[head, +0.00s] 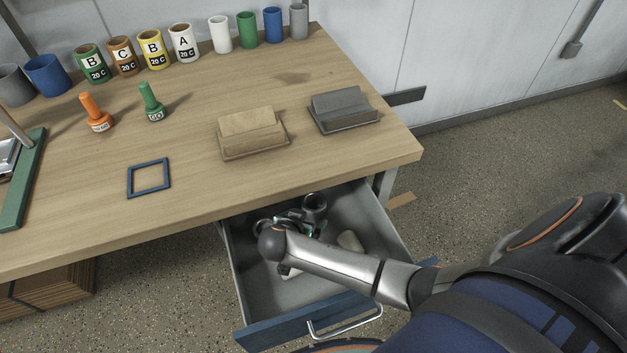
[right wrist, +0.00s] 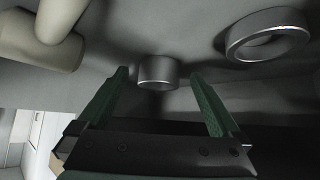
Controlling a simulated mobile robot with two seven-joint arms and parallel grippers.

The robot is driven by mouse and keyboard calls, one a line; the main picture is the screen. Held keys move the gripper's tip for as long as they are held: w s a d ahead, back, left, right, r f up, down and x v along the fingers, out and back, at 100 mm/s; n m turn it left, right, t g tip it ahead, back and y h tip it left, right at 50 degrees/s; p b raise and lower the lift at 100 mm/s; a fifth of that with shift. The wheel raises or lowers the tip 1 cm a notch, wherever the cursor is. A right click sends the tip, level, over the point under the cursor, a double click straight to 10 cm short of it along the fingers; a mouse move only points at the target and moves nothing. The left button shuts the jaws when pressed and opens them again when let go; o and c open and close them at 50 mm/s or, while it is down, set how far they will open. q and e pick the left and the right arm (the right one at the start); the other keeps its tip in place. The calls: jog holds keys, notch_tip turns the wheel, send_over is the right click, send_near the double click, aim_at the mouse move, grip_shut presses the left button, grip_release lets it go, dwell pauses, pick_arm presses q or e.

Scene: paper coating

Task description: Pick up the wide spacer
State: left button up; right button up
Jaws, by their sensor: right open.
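Two grey metal rings show in the right wrist view: a short cylindrical ring (right wrist: 158,73) straight ahead between my fingertips, and a larger-looking ring (right wrist: 268,36) at the upper right. I cannot tell for sure which is the wide spacer. My right gripper (right wrist: 159,76) is open, its green fingers on either side of the smaller ring's outline, with a gap on both sides; contact is not visible. In the head view my right arm reaches into the open drawer (head: 258,288) and hides part of its contents. My left gripper is out of view.
A pale rounded piece (head: 350,241) lies in the drawer; pale cylinders (right wrist: 50,45) show at the wrist view's upper left. The drawer walls and the table edge (head: 400,160) are close to my arm. Two blocks on trays, the wooden (head: 250,122) and the grey (head: 342,108), stand above.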

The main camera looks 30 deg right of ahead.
aim_at(317, 201)
jog(key=shift+w+d, duration=0.7)
jog(key=shift+d, duration=0.15)
jog(key=shift+w+d+r, duration=0.1)
jog(key=shift+w+d, duration=0.7)
jog(key=shift+d, duration=0.25)
jog(key=shift+b+x, duration=0.4)
jog(key=shift+x, duration=1.05)
jog(key=shift+s+a, duration=0.1)
jog(key=c, duration=1.2)
jog(key=shift+o, duration=0.2)
